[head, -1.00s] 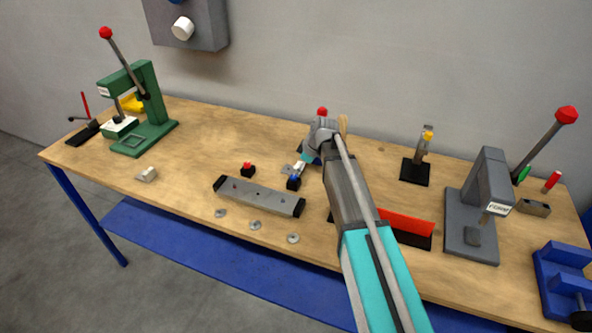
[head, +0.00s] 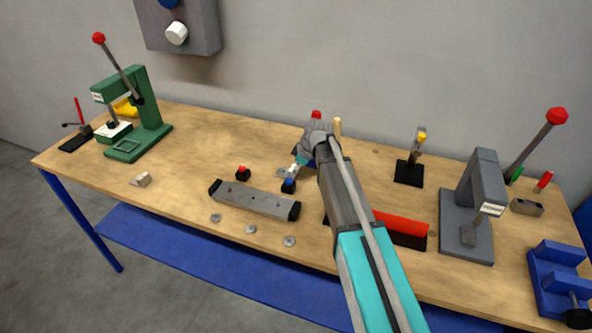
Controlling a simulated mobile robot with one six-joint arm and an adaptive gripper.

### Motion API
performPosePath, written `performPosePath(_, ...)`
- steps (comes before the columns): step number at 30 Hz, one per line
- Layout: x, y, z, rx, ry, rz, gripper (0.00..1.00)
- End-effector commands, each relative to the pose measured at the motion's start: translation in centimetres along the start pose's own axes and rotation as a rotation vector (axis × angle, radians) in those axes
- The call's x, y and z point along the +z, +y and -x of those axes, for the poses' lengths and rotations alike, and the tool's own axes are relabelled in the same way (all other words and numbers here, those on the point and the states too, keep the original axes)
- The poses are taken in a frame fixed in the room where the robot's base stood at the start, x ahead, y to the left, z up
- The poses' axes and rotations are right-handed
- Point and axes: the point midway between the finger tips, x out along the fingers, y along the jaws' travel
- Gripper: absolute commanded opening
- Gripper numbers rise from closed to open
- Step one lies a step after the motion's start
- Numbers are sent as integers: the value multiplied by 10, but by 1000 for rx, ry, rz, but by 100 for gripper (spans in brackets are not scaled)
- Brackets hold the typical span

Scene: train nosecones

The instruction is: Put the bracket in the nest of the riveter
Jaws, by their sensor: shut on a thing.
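My gripper (head: 299,160) is low over the middle of the table, seen from behind and partly hidden by my own arm. It is shut on a small pale grey metal piece, which looks like the bracket (head: 284,172) and sticks out to the left of the fingers. I cannot tell whether it touches the table. Two lever presses are in view: a green one (head: 150,112) with a red knob at the far left, and a grey one (head: 482,190) with a red knob at the right. Their labels are too small to read, so which is the riveter is unclear.
A blue button (head: 288,186) and a red button (head: 243,173) stand near the gripper. A grey bar with black ends (head: 254,199) and several washers (head: 250,229) lie in front. A red strip (head: 399,222) and a black-based stand (head: 409,172) are to the right. Table left of centre is clear.

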Motion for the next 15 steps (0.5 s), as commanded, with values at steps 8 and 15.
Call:
performPosePath(8, -8, 0, 19, 0, 0, 0, 9)
performPosePath(15, -11, -12, 46, 0, 0, 0, 9)
